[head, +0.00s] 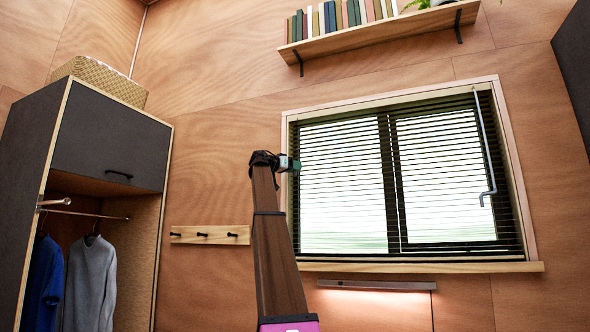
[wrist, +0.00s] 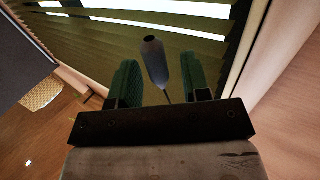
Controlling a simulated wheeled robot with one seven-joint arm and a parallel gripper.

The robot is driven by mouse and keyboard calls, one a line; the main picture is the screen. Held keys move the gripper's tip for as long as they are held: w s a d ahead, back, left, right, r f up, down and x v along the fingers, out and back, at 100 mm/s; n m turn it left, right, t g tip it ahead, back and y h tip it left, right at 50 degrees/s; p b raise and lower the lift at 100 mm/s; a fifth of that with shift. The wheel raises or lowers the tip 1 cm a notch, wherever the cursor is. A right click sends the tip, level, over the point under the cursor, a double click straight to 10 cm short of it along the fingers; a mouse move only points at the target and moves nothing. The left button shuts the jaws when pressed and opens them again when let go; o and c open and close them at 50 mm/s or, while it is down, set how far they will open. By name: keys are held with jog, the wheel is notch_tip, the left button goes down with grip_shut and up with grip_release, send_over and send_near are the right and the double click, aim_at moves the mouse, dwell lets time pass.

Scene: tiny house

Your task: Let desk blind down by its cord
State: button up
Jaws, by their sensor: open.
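The desk blind (head: 350,180) has dark slats spread over the window, with bright light between them. My gripper (head: 291,163) is at the blind's left edge in the head view. In the wrist view its two green fingers (wrist: 162,84) are open and apart. A grey rounded cord pull (wrist: 154,62) shows between the fingers, towards their tips, with a short piece of thin dark cord (wrist: 167,97) at its lower end. I cannot tell whether a finger touches it. Blind slats (wrist: 110,38) lie behind it. The cord cannot be made out in the head view.
A bent grey rod (head: 484,140) hangs at the window's right side. The wooden sill (head: 420,267) runs below, with a lit lamp bar (head: 375,285) under it. A book shelf (head: 385,33) is above. Wall hooks (head: 209,235) and an open wardrobe (head: 110,145) stand left.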

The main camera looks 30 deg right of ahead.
jog(key=s+a, duration=0.1)
jog(key=a, duration=0.9)
jog(key=shift+s, duration=0.25)
jog(key=shift+a, duration=0.1)
